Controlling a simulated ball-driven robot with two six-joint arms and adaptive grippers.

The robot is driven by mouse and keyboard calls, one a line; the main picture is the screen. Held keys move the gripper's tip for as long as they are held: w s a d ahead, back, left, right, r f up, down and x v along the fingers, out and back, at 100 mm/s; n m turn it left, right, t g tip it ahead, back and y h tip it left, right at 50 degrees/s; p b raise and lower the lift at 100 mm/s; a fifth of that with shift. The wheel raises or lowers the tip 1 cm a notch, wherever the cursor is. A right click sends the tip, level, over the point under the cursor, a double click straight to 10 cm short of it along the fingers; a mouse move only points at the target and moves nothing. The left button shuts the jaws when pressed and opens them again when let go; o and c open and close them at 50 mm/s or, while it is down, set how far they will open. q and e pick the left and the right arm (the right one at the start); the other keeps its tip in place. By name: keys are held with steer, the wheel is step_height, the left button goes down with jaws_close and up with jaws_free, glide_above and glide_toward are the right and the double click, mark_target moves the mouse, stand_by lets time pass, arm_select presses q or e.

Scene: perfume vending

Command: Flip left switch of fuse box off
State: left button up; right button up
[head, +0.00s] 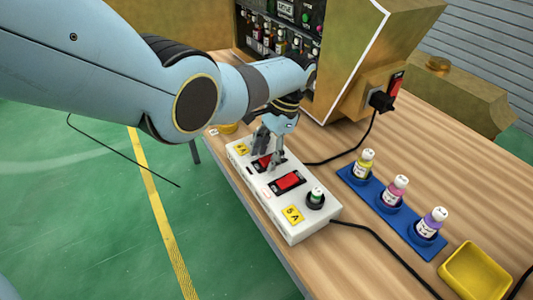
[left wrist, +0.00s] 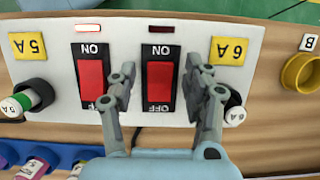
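The white fuse box (head: 320,222) lies on the wooden table with two red rocker switches. The 6 A switch (left wrist: 160,82) is the left one in the head view, where my gripper partly covers it. The 5 A switch (head: 289,181) is nearer. In the left wrist view the lamp (left wrist: 87,29) beside the 5 A switch glows; the lamp (left wrist: 161,29) beside the 6 A switch is dark. My left gripper (head: 268,148) is over the 6 A switch, its fingers apart on either side (left wrist: 160,85) and empty. Contact cannot be told. My right gripper is out of view.
The vending machine (head: 358,55) stands behind, with a plugged cable. A blue tray (head: 413,238) with three perfume bottles and a yellow dish (head: 476,270) are at the right. A fuse holder (head: 316,199) rises from the box's near end.

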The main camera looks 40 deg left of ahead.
arm_select(q)
steer(key=v, duration=1.2)
stand_by(0.3)
